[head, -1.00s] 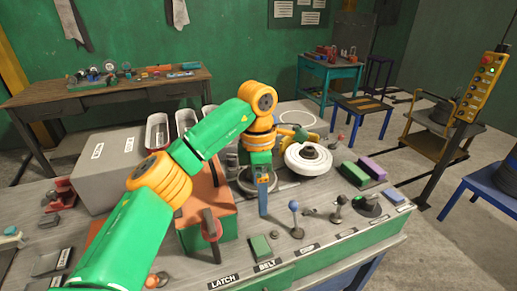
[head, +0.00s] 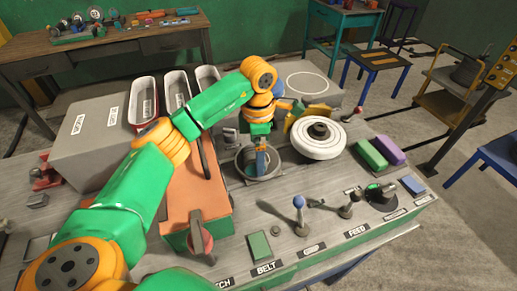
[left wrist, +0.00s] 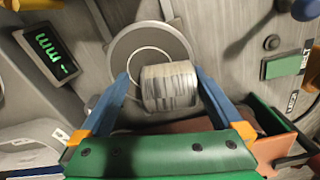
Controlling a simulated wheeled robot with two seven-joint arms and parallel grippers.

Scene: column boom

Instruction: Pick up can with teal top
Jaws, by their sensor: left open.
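My left gripper (head: 261,165) reaches down over a round grey dish (head: 242,174) in the middle of the bench. In the left wrist view its two blue fingers (left wrist: 162,76) are open. A pale, streaked cylinder (left wrist: 169,88) shows between them in that view, with a gap on each side. It sits over a grey disc (left wrist: 124,50) with a light ring. No teal top can be made out on the cylinder, so I cannot tell if it is the can. In the head view the gripper hides the cylinder. My right gripper is not in view.
Levers, including a blue-knobbed one (head: 299,203), rise along the front edge. An orange-topped block (head: 203,185) is left of the gripper. A grey box (head: 95,140) and white trays (head: 143,102) stand behind left.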

